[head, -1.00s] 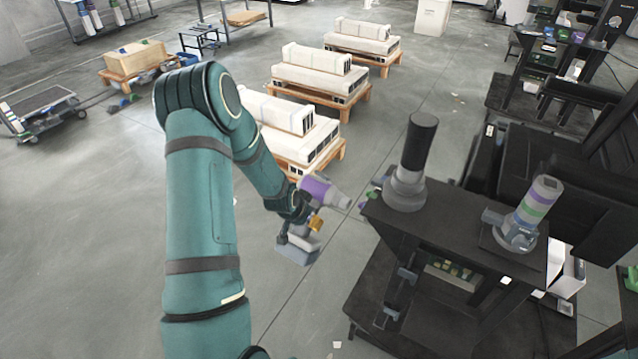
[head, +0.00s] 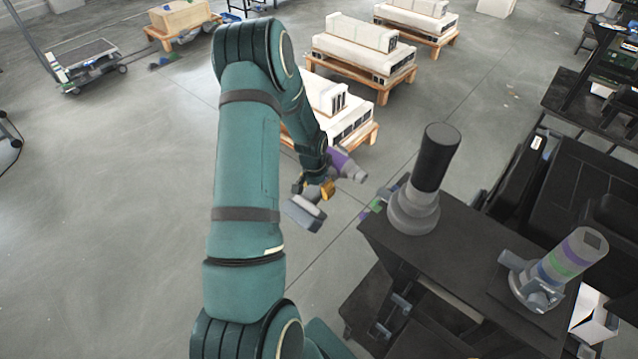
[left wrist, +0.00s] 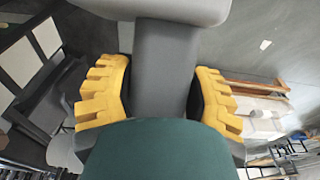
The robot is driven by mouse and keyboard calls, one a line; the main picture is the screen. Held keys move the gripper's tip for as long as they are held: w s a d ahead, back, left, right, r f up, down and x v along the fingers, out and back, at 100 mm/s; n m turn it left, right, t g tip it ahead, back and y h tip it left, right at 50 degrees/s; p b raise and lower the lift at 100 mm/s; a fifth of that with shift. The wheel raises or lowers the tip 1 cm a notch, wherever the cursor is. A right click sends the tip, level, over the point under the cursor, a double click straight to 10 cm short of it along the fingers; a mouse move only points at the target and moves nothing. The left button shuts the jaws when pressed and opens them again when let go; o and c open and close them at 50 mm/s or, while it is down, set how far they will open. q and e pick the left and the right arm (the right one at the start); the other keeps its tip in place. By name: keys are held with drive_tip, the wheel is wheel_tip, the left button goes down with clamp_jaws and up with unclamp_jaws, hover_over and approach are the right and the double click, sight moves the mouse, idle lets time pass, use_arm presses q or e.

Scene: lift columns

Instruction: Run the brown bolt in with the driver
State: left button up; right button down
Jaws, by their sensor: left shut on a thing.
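The driver (head: 343,163) has a purple and grey body, a grey nose pointing right and a grey battery block at its lower end. My left gripper (head: 325,190), with yellow finger pads, is shut on the driver's grip. It holds the driver above the floor, left of the dark bench and apart from it. In the left wrist view, the yellow pads sit on both sides of the driver's grey grip (left wrist: 163,70). Small purple, green and blue pieces (head: 372,207) show at the bench's left edge. I cannot make out a brown bolt. My right gripper is not in view.
The dark bench (head: 468,235) carries a grey-based column with a black top (head: 432,160) and a banded column (head: 570,258). Pallets with white blocks (head: 362,50) stand behind my arm. The floor to the left is open.

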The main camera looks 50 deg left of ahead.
use_arm(q)
drive_tip(key=shift+w+d+r, duration=0.1)
drive_tip(key=shift+w+d, duration=0.1)
drive_tip(key=shift+d, duration=1.25)
drive_tip(key=shift+w+d, duration=0.2)
drive_tip(key=shift+d, duration=1.2)
drive_tip(key=shift+d, duration=0.75)
drive_tip(key=shift+w+d+b, duration=0.15)
drive_tip(key=shift+d+b, duration=0.4)
drive_tip(key=shift+d, duration=0.1)
idle(2.3)
drive_tip(key=shift+s+a+b, duration=0.15)
drive_tip(key=shift+a, duration=1.15)
drive_tip(key=shift+s+a+b, duration=0.15)
drive_tip(key=shift+a, duration=1.15)
